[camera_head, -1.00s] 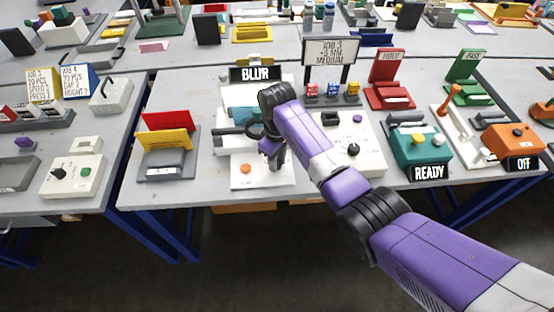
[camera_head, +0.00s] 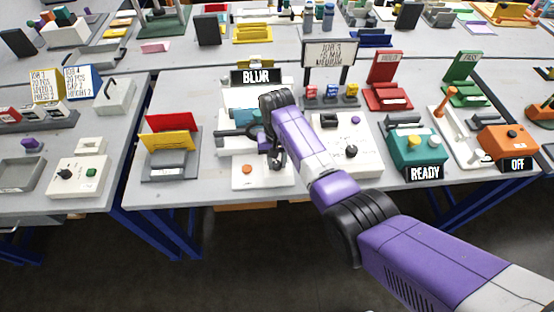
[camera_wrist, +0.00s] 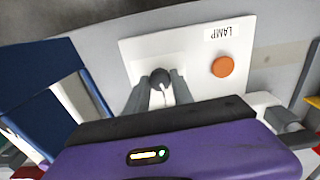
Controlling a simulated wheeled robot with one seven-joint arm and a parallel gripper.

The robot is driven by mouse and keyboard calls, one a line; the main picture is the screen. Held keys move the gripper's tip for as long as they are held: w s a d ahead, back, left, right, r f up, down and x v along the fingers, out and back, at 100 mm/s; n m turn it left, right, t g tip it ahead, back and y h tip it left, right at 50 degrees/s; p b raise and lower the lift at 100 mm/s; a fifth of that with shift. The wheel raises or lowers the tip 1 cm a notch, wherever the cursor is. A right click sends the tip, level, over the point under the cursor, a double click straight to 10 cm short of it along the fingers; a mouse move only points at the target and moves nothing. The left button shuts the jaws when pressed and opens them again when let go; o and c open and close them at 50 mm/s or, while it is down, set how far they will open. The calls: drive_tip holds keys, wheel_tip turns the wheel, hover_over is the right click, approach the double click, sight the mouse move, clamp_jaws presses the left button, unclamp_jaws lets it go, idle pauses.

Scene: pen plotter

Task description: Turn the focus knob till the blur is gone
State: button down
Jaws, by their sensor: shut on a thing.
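The machine with the BLUR sign (camera_head: 256,76) stands on the middle table, and its sign still reads BLUR. My gripper (camera_head: 276,160) is at the front of this machine, partly hidden by my own arm in the head view. In the wrist view my gripper (camera_wrist: 158,92) is shut on a dark round knob (camera_wrist: 160,77) with a pale line on it, one finger on each side. The knob sits on a white panel (camera_wrist: 190,50). An orange button (camera_wrist: 223,67) labelled LAMP is beside it; it also shows in the head view (camera_head: 247,169).
A grey stand with red and yellow cards (camera_head: 170,145) is left of the machine. A white box with a black knob (camera_head: 351,151) is right of it. A teal READY box (camera_head: 415,150) and an orange OFF box (camera_head: 508,143) stand further right.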

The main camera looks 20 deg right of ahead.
sight(277, 164)
drive_tip(key=shift+m, duration=1.2)
drive_tip(key=shift+w, duration=0.1)
drive_tip(key=shift+r, duration=0.1)
drive_tip(key=c, duration=1.1)
unclamp_jaws()
drive_tip(key=shift+r, duration=3.85)
